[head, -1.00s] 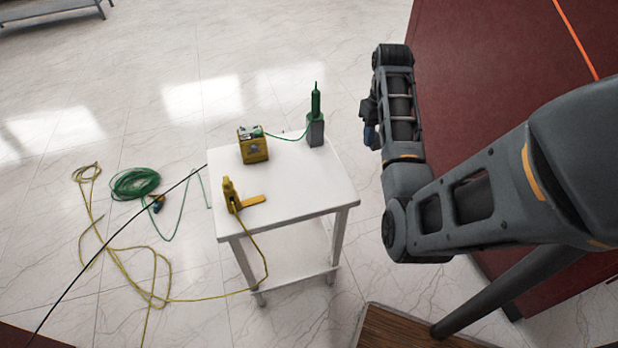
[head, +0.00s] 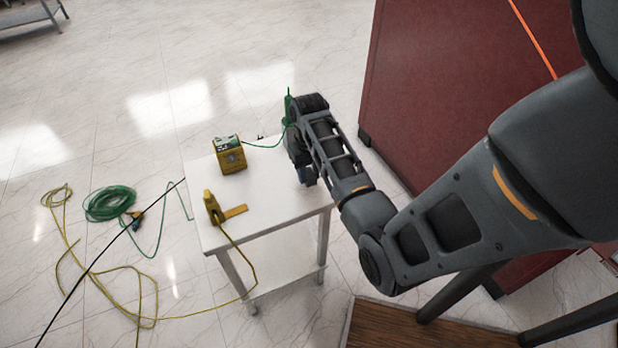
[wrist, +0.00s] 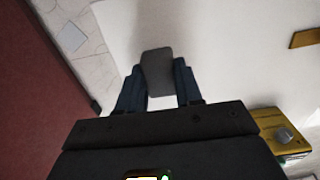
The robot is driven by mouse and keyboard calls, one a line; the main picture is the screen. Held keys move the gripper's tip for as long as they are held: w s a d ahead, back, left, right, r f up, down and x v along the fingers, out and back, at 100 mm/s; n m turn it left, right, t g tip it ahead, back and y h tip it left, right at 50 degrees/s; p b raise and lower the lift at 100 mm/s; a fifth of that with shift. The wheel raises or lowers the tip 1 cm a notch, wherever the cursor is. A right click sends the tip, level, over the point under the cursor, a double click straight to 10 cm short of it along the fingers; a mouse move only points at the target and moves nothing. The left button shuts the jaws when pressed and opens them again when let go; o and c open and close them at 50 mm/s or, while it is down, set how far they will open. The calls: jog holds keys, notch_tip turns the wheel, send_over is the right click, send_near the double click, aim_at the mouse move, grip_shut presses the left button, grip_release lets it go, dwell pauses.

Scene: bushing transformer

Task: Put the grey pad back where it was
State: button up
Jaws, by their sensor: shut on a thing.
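The grey pad (wrist: 158,72) is between the two dark blue fingers of my gripper (wrist: 160,86) in the wrist view. My gripper is shut on it, and the white tabletop lies beyond it. In the head view my gripper (head: 306,175) is over the right part of the white table (head: 270,213). The pad cannot be made out there, and its height above the tabletop is hard to tell. A soft shadow falls on the tabletop beyond the pad in the wrist view.
A yellow box (head: 231,158) and a yellow clamp (head: 213,207) stand on the table, left of my gripper. A green rod (head: 288,103) at the back is partly hidden by my arm. A red cabinet (head: 440,75) stands right. Cables (head: 110,203) lie on the floor left.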

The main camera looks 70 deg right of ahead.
aim_at(309, 174)
jog(key=shift+f, duration=1.45)
jog(key=shift+f, duration=0.1)
jog(key=o, duration=1.1)
